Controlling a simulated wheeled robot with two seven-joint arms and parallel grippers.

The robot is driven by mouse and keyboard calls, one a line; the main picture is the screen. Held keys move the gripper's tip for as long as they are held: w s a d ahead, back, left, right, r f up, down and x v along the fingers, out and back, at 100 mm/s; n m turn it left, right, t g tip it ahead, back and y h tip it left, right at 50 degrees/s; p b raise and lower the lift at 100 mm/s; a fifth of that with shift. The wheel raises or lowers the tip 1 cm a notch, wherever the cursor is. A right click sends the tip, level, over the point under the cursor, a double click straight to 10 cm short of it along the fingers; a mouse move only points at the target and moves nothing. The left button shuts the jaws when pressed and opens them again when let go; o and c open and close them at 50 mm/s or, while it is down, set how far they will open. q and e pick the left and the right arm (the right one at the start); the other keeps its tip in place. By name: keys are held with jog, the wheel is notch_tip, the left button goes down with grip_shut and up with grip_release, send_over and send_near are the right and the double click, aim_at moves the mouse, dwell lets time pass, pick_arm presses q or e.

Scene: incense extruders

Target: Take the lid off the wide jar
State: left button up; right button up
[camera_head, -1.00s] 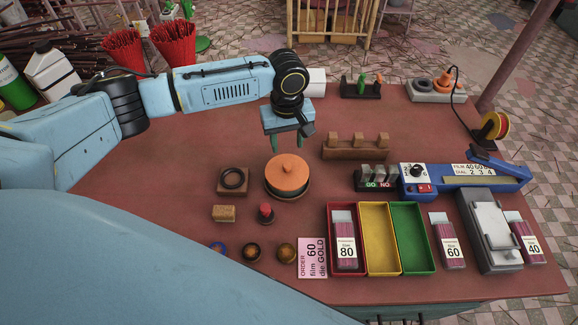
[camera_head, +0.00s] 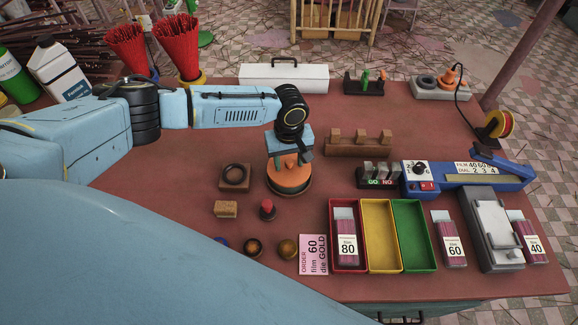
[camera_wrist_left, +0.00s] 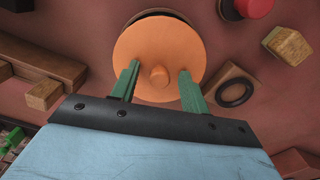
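The wide jar (camera_head: 288,194) stands on the red-brown table, with its round orange lid (camera_head: 296,181) on top. In the left wrist view the lid (camera_wrist_left: 150,42) shows as an orange disc with a small knob (camera_wrist_left: 159,76) in its middle. My left gripper (camera_head: 288,161) points down over the lid. In the wrist view its two green fingers (camera_wrist_left: 157,80) are apart, one on each side of the knob, with gaps between them and the knob. The jar body is mostly hidden under the lid. My right gripper is not in view.
A square block with a dark ring (camera_head: 235,178) sits just left of the jar, and a red-topped stamp (camera_head: 267,209) in front of it. A wooden rack (camera_head: 358,146) stands behind to the right. Red, yellow and green trays (camera_head: 414,267) lie at the front right.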

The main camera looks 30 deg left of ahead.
pick_arm(q)
grip_shut()
jog(key=shift+r, duration=0.1)
